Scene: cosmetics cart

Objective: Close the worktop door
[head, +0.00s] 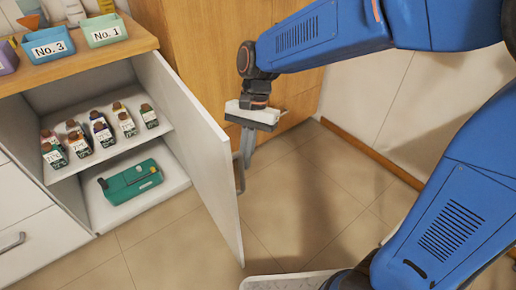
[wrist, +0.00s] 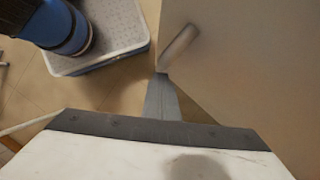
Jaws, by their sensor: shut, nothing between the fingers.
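The worktop door (head: 200,145) is a white cabinet door hinged near the worktop's right end, and it stands wide open. Its metal handle (head: 239,173) is on the outer face near the free edge. My gripper (head: 246,158) is shut and empty, pointing down just outside the door by the handle. In the wrist view the door (wrist: 260,70) fills the right side, with the handle (wrist: 179,47) just beyond my shut fingertips (wrist: 161,78). I cannot tell whether the fingers touch the handle or the door.
The open cabinet holds several small bottles (head: 102,133) on a shelf (head: 75,158) and a green case (head: 131,182) below. Labelled bins (head: 48,47) stand on the wooden worktop (head: 95,62). A wooden panel (head: 205,50) is behind. Tiled floor (head: 300,190) lies clear right of the door.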

